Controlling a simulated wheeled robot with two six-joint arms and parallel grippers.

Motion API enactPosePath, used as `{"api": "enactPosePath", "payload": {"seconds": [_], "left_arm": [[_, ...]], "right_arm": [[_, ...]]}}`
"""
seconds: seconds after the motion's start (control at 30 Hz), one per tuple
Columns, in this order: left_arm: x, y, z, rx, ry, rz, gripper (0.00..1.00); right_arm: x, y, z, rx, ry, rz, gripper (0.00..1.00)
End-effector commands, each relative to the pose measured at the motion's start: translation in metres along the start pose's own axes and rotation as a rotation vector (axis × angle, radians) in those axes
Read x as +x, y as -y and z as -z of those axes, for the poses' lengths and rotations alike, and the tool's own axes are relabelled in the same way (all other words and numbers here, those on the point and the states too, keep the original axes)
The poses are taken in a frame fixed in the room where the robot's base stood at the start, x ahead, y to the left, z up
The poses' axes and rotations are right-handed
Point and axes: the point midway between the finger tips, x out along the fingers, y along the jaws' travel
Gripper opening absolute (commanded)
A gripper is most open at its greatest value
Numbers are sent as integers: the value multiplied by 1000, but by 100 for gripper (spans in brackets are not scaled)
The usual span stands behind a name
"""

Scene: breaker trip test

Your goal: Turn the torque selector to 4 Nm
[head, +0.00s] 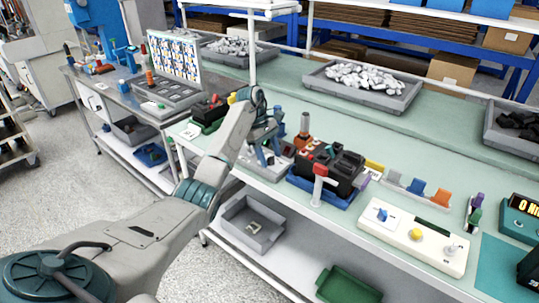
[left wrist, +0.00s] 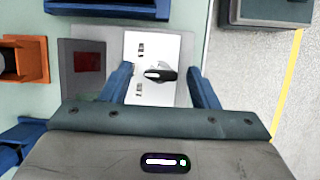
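In the left wrist view, a black knob with a white stripe (left wrist: 161,74), which looks like the torque selector, sits on a white plate (left wrist: 150,97). The stripe lies roughly crosswise. The plate has two small printed marks, too small to read. My left gripper (left wrist: 160,68) is open, with its blue fingers apart on either side of the knob; I cannot tell whether they touch it. In the head view my left gripper (head: 266,130) hangs over a grey fixture (head: 268,170) on the bench, and the knob is hidden there. My right gripper is not in view.
A black-and-red unit on a blue base (head: 328,168) stands right of the fixture. Further right are a white control panel (head: 405,238) and a teal box with a lit display (head: 520,215). In the left wrist view an orange holder (left wrist: 28,62) stands at left.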

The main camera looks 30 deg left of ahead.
Motion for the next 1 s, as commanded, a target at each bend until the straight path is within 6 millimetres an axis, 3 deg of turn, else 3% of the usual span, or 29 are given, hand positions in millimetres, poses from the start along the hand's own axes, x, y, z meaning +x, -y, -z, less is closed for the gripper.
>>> {"api": "enactPosePath", "payload": {"seconds": [0.37, 0.8, 1.0], "left_arm": [[-8, 0, -1, -1, 1, 2, 55], [-82, 0, -2, -2, 0, 1, 55], [-102, 0, -1, -1, 0, 1, 55]], "right_arm": [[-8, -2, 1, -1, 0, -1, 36], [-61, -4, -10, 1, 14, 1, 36], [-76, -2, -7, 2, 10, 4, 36]]}}
